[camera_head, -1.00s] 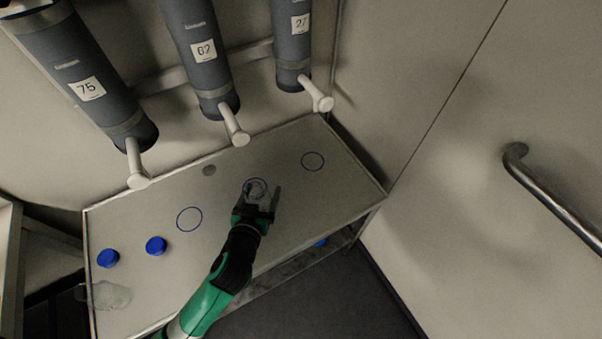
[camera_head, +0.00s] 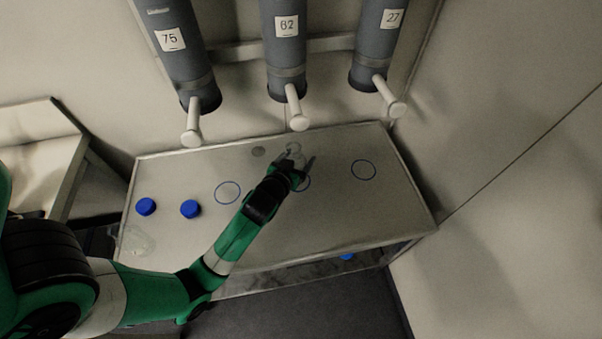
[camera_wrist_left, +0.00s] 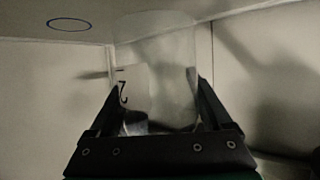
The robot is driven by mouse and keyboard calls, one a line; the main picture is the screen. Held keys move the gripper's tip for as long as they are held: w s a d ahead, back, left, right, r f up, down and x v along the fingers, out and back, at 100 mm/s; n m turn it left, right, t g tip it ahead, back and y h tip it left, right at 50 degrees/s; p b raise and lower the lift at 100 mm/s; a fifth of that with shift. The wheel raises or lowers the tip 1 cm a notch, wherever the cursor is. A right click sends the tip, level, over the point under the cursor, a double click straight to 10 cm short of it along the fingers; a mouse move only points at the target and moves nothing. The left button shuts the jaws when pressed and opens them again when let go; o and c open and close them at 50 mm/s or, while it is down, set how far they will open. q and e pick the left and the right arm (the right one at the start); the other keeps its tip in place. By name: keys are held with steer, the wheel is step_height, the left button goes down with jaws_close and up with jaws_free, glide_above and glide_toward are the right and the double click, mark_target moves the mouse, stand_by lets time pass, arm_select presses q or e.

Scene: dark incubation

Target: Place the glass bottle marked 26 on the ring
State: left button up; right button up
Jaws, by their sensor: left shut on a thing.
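A clear glass bottle (camera_head: 293,151) is between the fingers of my left gripper (camera_head: 294,162), which is shut on it. In the left wrist view the bottle (camera_wrist_left: 165,70) fills the space between the dark fingers (camera_wrist_left: 158,105). Its white label (camera_wrist_left: 130,88) shows part of a number, with a 2 readable; the rest is hidden. In the head view the bottle appears just behind the middle blue ring (camera_head: 305,184), which my gripper partly covers. Its height above the table is unclear. A left ring (camera_head: 228,192) and right ring (camera_head: 363,170) are empty.
The table (camera_head: 335,215) also bears two blue caps (camera_head: 146,207) (camera_head: 190,209), a grey disc (camera_head: 258,151) and a clear glass item (camera_head: 136,241) at its left end.

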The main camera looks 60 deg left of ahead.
arm_select(q)
steer(key=f, duration=0.1)
steer(key=w+a+f, duration=0.1)
steer(key=a+f, duration=0.1)
steer(key=shift+w+a+f, duration=0.1)
steer(key=shift+w, duration=0.25)
steer(key=shift+w+a+f, duration=0.1)
steer(key=shift+a+f, duration=0.05)
steer(key=shift+f, duration=0.2)
steer(key=shift+f+b, duration=0.45)
steer(key=shift+f, duration=1)
arm_select(e)
steer(key=shift+f, duration=0.9)
arm_select(q)
steer(key=shift+f, duration=0.1)
arm_select(e)
steer(key=shift+f, duration=0.1)
arm_select(q)
steer(key=o, duration=1.5)
steer(key=shift+f, duration=0.1)
